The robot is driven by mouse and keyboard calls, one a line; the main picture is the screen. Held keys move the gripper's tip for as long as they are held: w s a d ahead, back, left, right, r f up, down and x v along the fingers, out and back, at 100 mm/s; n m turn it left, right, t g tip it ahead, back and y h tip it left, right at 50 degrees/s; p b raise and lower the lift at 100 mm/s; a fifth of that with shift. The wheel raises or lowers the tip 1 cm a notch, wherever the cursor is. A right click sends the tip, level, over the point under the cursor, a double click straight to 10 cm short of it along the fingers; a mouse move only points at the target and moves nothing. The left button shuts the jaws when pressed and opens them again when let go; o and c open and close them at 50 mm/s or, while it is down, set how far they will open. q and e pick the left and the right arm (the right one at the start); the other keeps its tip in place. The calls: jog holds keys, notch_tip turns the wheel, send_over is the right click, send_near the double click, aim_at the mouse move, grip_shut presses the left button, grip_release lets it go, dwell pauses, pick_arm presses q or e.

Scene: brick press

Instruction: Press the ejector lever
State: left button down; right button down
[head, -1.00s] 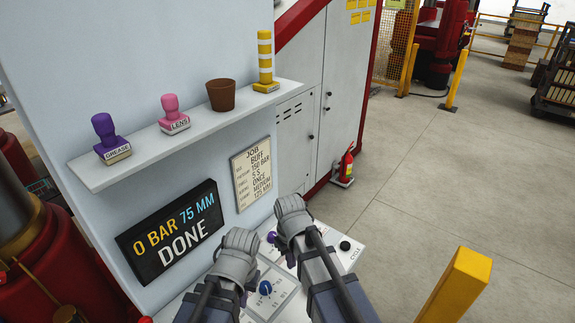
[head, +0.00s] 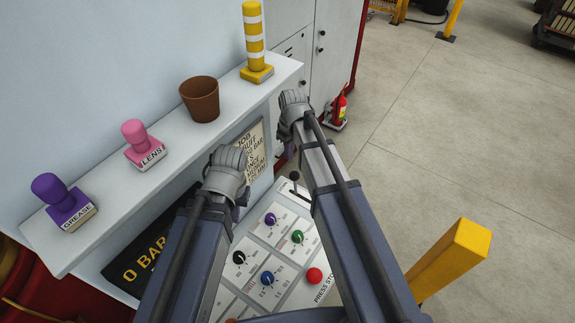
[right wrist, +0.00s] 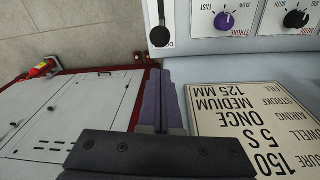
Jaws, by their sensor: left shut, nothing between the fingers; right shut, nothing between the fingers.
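A lever with a black ball knob (head: 294,176) stands at the back of the sloped control panel (head: 259,237), just left of my right forearm in the head view. In the right wrist view a black knob (right wrist: 160,37) sits in a slot just beyond my fingertips; its label is mostly hidden. I cannot read whether it is the ejector lever. My right gripper (right wrist: 161,74) is shut and empty, its purple fingers together. In the head view my left gripper (head: 238,208) is shut and empty above the panel's left side; its fingertips are mostly hidden.
The panel has several knobs and a red stop button (head: 314,275). A shelf (head: 115,187) above holds two stamps, a brown pot (head: 200,99) and a yellow-white post (head: 254,42). A job card (right wrist: 252,122) is close to my right gripper. A yellow bollard (head: 450,260) stands right.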

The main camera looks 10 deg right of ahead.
notch_tip(320, 180, down, 10)
jog(key=w+b, duration=0.1)
jog(key=b, duration=0.9)
jog(key=shift+w, duration=0.15)
jog(key=shift+a, duration=0.1)
